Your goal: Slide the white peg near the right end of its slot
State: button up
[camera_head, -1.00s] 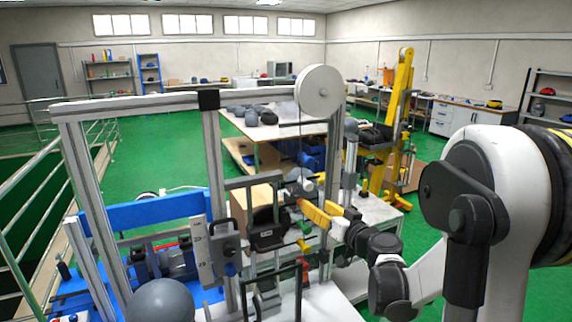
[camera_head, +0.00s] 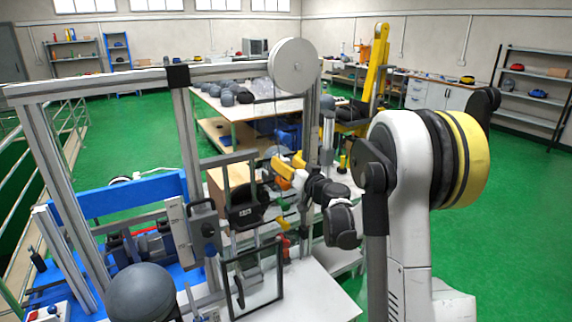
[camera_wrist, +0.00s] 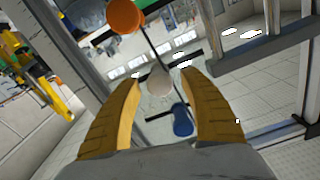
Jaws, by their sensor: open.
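My gripper (camera_wrist: 160,84) has two yellow fingers, spread apart. In the wrist view a whitish rounded piece (camera_wrist: 160,80), which looks like the white peg, shows between the fingertips. I cannot tell whether either finger touches it. Dark slot-like bars (camera_wrist: 188,59) run beside it, and I cannot tell where along its slot the peg stands. An orange knob (camera_wrist: 124,16) is above it and a blue knob (camera_wrist: 183,120) below right. In the head view my gripper (camera_head: 280,169) is at the tower's right post; the peg is not clear there.
The metal tower frame (camera_head: 110,82) carries a white wheel (camera_head: 293,66) at its top right. A grey ball (camera_head: 142,291) and a dark rectangular frame (camera_head: 254,279) stand in front. A cluttered table (camera_head: 225,138) and a yellow lift (camera_head: 376,65) are behind. Green floor is clear at right.

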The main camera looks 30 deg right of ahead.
aim_at(294, 152)
grip_shut()
jog(key=d, duration=0.6)
jog(key=shift+w+d+b, duration=0.1)
jog(key=shift+d+b, duration=0.05)
jog(key=shift+b, duration=0.2)
grip_release()
jog(key=shift+d, duration=0.15)
jog(key=shift+a, duration=0.2)
